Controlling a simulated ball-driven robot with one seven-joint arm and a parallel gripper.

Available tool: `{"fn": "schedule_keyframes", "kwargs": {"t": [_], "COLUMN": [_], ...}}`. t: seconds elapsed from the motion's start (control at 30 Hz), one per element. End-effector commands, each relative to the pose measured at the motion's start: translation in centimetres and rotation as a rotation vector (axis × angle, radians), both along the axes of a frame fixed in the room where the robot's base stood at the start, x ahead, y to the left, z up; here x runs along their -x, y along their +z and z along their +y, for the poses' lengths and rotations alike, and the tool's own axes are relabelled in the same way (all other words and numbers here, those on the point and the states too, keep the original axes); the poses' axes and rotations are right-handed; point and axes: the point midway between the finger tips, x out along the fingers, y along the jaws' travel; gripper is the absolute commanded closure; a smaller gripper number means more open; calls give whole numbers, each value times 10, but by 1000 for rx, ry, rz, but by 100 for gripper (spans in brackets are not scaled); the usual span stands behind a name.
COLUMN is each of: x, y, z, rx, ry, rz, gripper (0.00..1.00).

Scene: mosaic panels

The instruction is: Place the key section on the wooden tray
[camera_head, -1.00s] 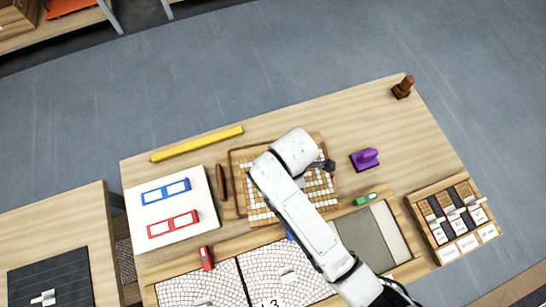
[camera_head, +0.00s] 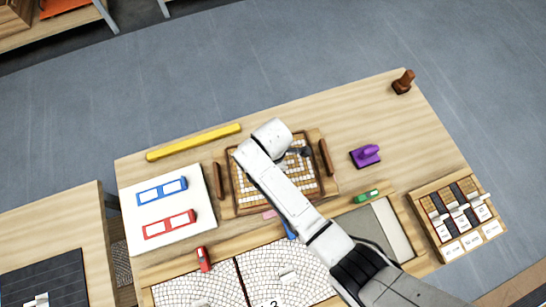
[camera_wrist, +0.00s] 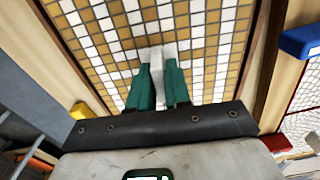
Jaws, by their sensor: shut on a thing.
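The key section (camera_head: 303,180) is a square mosaic panel of white and ochre tiles. It lies within the dark rim of the wooden tray (camera_head: 233,191), partly hidden by my arm in the head view. In the wrist view, the key section (camera_wrist: 214,40) fills the upper middle, with the tray's brown rim (camera_wrist: 258,65) along its right side. My gripper (camera_wrist: 160,76), with teal fingers, is shut on a pale grip standing on the panel. I cannot tell whether the panel rests on the tray floor. The head view hides the fingertips behind my arm.
Brown bars (camera_head: 218,181) stand at the tray's sides. A white board (camera_head: 165,208) with blue and red frames lies left, a yellow bar (camera_head: 194,142) behind. A purple block (camera_head: 365,156) and a sample box (camera_head: 457,216) are right. Pale mosaic panels (camera_head: 282,265) lie in front.

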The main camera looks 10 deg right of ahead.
Motion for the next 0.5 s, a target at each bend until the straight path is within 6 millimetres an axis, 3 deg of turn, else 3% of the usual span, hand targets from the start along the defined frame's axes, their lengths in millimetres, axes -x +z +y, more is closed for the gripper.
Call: {"fn": "schedule_keyframes", "kwargs": {"t": [0.2,0.23,0.5], "x": [0,1,1], "y": [-2,-3,-2], "z": [0,0,0], "rx": [-4,-3,-3], "ry": [0,0,0], "rz": [-1,1,1], "gripper": [100,80,57]}}
